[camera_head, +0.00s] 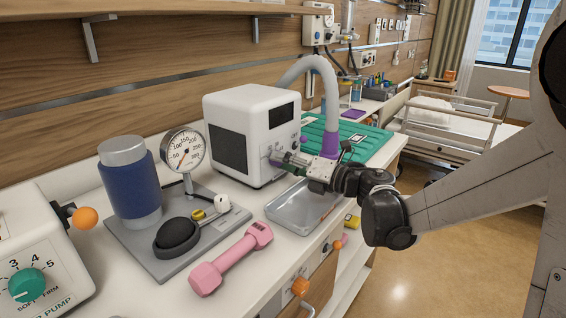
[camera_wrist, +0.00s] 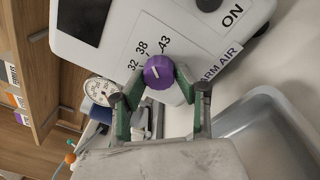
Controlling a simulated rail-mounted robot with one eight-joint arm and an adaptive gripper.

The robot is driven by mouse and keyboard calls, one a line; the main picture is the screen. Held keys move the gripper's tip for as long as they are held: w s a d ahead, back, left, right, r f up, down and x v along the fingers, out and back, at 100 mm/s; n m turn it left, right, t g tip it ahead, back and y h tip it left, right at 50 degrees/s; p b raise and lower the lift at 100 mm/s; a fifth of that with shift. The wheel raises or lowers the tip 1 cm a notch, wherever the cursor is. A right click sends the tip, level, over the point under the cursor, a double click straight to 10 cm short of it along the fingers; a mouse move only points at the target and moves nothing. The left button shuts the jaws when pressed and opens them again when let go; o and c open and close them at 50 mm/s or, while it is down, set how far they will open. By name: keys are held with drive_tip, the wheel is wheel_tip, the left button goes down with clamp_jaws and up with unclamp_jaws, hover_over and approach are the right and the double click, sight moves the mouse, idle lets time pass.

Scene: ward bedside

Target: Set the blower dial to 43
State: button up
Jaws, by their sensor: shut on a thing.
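The blower is a white box (camera_head: 253,110) with a dark grille, standing on the counter in the head view. Its front panel (camera_wrist: 125,45) fills the top of the wrist view, with the labels 32, 38 and 43 printed around a purple dial (camera_wrist: 158,70). A short pale pointer mark shows on the dial, but I cannot tell exactly which label it lines up with. My gripper (camera_wrist: 155,84) has its green-padded fingers on either side of the dial and is shut on it. In the head view my gripper (camera_head: 282,160) reaches the blower's front, hiding most of the dial.
A grey hose (camera_head: 318,75) arches from behind the blower to a purple end on a green mat (camera_head: 372,135). A metal tray (camera_head: 285,216) lies just below my gripper. A pink dumbbell (camera_head: 230,261) and a gauge (camera_head: 184,150) stand to the left.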

drive_tip(key=shift+m+t+b, duration=0.3)
drive_tip(key=shift+m, duration=2.7)
drive_tip(key=o, duration=1.1)
drive_tip(key=shift+o, duration=0.2)
drive_tip(key=shift+v, duration=3.75)
